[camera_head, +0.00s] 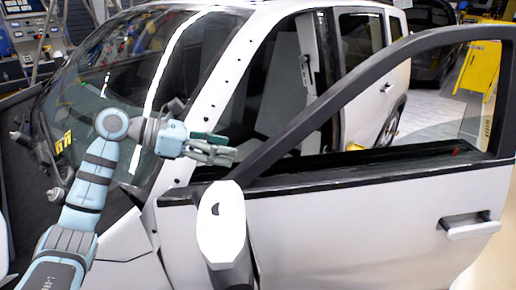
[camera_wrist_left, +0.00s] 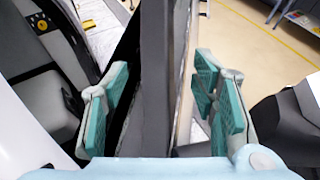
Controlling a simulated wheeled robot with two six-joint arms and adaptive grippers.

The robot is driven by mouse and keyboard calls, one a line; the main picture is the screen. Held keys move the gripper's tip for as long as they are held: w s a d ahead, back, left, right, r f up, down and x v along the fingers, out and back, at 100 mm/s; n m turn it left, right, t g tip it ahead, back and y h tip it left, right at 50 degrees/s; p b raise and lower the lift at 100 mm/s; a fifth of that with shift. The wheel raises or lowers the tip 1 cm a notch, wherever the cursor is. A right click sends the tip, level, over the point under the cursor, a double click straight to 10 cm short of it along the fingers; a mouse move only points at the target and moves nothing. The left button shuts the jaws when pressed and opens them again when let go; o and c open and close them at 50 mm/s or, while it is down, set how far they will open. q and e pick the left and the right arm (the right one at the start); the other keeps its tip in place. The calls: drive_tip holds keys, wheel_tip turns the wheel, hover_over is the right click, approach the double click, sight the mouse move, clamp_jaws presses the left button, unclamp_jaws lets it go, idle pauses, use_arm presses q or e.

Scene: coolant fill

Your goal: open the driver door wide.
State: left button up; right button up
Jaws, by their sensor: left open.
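The driver door (camera_head: 350,225) of the white car stands ajar, swung away from the body, with a gap between its dark window frame (camera_head: 345,97) and the opening. Its handle (camera_head: 467,226) is at the lower right. My left gripper (camera_head: 222,150) is open, beside the windshield pillar and near the lower front of the window frame. In the left wrist view, a dark upright bar (camera_wrist_left: 157,70), seemingly the window frame, shows between my open teal-padded fingers (camera_wrist_left: 160,105). I cannot tell whether they touch it. My right gripper is not in view.
The white side mirror (camera_head: 220,222) sticks out just below my left gripper. The windshield (camera_head: 120,75) lies behind my left arm. A car seat (camera_wrist_left: 45,95) shows inside the cabin. Bare floor with a yellow line (camera_wrist_left: 270,35) lies beyond the door.

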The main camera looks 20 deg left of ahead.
sight(252, 153)
use_arm(q)
drive_tip(key=p+x, duration=0.1)
drive_tip(key=x, duration=0.3)
drive_tip(key=shift+w+d, duration=0.2)
drive_tip(key=shift+d, duration=0.1)
drive_tip(key=w+d+f, duration=0.2)
drive_tip(key=w, duration=0.1)
drive_tip(key=shift+w+d+f, duration=0.15)
drive_tip(key=shift+w+d, duration=0.1)
drive_tip(key=shift+d, duration=0.2)
drive_tip(key=shift+s, duration=0.35)
drive_tip(key=shift+c, duration=1.2)
clamp_jaws()
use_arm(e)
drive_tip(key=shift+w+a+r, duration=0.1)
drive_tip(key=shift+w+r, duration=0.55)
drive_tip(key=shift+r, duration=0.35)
